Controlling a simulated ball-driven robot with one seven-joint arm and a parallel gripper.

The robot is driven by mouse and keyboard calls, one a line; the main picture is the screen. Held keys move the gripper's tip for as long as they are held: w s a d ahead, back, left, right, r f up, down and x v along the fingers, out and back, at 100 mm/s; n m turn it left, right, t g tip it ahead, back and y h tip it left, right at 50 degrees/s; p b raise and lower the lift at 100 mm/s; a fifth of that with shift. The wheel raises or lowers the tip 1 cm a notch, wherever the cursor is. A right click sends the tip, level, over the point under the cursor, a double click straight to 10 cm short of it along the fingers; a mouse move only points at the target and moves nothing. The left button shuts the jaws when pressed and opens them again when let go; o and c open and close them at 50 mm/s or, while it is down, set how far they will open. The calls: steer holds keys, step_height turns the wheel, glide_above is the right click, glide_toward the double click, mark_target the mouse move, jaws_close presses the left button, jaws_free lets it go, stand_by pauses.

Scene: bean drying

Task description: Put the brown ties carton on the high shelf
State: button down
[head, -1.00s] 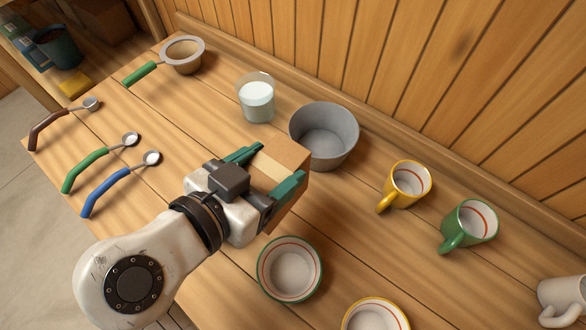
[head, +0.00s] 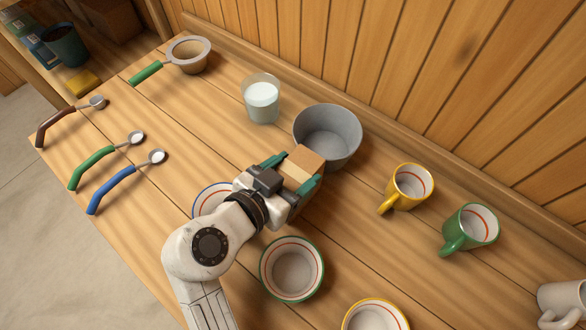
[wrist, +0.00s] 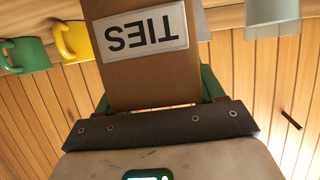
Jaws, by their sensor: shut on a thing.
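The brown ties carton (head: 303,168) is held between the green fingers of my gripper (head: 291,174), near the grey bowl in the head view. In the wrist view the carton (wrist: 150,80) fills the top middle, its white TIES label upside down, with a green finger on each side of it. My gripper is shut on the carton. The carton appears to be above the table, though its underside is hidden. I cannot identify the high shelf in these views.
A grey bowl (head: 330,131) and a glass of white liquid (head: 261,99) stand behind the carton. Yellow (head: 408,187) and green (head: 470,229) mugs stand to the right. Several spoons, a strainer (head: 188,55) and bowls share the table. Shelving with a dark pot (head: 64,44) is at upper left.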

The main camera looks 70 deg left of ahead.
steer(key=shift+f, duration=0.15)
steer(key=shift+c, duration=0.7)
jaws_free()
